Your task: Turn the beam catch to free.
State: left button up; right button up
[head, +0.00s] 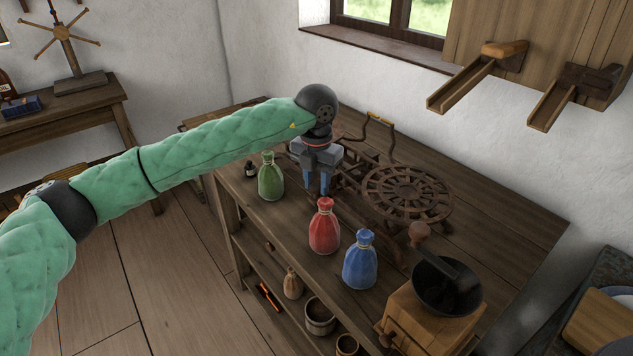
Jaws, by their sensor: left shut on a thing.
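My left gripper (317,188) points down over the wooden bench, with its blue fingertips low behind the red bag. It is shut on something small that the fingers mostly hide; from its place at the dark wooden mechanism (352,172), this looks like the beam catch. I cannot make out which way the catch is turned. The mechanism has a round spoked wheel (407,194) on its right and a bent crank with a yellow grip behind. My right gripper is not in view.
A green bag (271,177), a red bag (324,227) and a blue bag (360,260) stand along the bench's front edge. A grinder with a black bowl (447,286) stands at the near right. The bench (500,215) is bare right of the wheel.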

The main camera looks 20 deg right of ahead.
pick_arm(q)
jog(key=m+b, duration=0.4)
jog(key=b, duration=0.1)
jog(key=shift+f+m, duration=0.2)
jog(key=shift+m, duration=0.1)
jog(key=shift+r+m+b, duration=0.1)
jog(key=shift+m+b, duration=0.4)
jog(key=shift+m, duration=0.3)
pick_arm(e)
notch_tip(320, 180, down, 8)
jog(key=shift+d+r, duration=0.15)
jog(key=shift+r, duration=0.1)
pick_arm(q)
jog(key=shift+b, duration=0.4)
jog(key=shift+m+b, duration=0.35)
jog(key=shift+m, duration=0.35)
jog(key=shift+r+m+b, duration=0.1)
jog(key=shift+m+b, duration=0.35)
jog(key=shift+m, duration=0.15)
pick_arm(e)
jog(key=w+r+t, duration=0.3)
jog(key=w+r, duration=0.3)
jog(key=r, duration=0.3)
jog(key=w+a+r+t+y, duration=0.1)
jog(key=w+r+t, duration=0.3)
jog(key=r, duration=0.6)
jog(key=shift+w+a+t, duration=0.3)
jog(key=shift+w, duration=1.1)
